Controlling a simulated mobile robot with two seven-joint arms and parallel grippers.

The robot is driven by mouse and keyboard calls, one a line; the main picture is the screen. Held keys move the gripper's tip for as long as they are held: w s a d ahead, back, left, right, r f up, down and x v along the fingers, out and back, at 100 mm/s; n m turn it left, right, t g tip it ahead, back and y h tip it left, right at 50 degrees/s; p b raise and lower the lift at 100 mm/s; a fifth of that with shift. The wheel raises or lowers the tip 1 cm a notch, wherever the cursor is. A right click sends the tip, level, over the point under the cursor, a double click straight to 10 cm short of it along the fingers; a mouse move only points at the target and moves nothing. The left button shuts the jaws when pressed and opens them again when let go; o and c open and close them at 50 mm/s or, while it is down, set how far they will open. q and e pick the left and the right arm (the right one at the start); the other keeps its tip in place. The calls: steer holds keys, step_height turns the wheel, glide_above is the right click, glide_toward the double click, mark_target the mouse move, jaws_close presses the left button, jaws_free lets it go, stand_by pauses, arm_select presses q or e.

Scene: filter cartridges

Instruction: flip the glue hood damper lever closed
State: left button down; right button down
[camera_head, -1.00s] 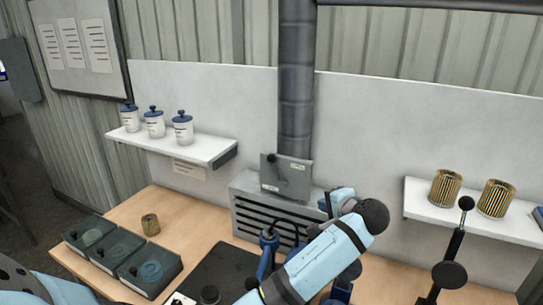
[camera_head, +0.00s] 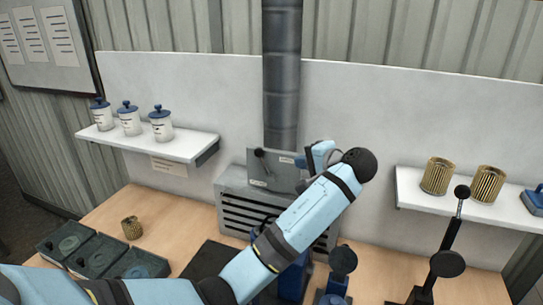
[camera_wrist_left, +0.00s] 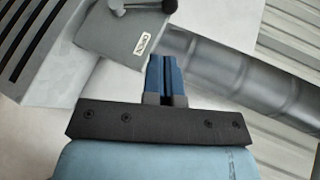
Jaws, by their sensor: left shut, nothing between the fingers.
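The glue hood (camera_head: 235,205) is a grey slotted box on the bench. A grey damper plate (camera_head: 262,180) with small labels stands on it. The dark damper lever (camera_head: 264,163) on the plate tilts up and left to a round knob. In the left wrist view part of the lever (camera_wrist_left: 140,5) shows at the top edge, cut off. My left gripper (camera_head: 303,161) is at the right edge of the plate, right of the lever. In the left wrist view its blue fingers (camera_wrist_left: 164,60) are together and empty, apart from the lever. My right gripper is out of view.
A grey duct (camera_head: 281,80) rises behind the plate. A left shelf (camera_head: 180,148) holds lidded jars; a right shelf (camera_head: 450,211) holds gold filter cartridges. Dark trays (camera_head: 95,255) and a cartridge (camera_head: 131,228) are at bench left. A black levered device (camera_head: 447,240) stands right.

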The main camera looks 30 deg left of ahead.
mark_target(263, 155)
arm_select(q)
steer(key=x, duration=1.2)
steer(key=shift+w+a+r, duration=0.1)
steer(key=shift+a+r, duration=0.2)
steer(key=shift+a, duration=0.15)
steer(key=shift+w+a, duration=0.2)
steer(key=shift+a, duration=0.4)
steer(key=shift+f, duration=0.1)
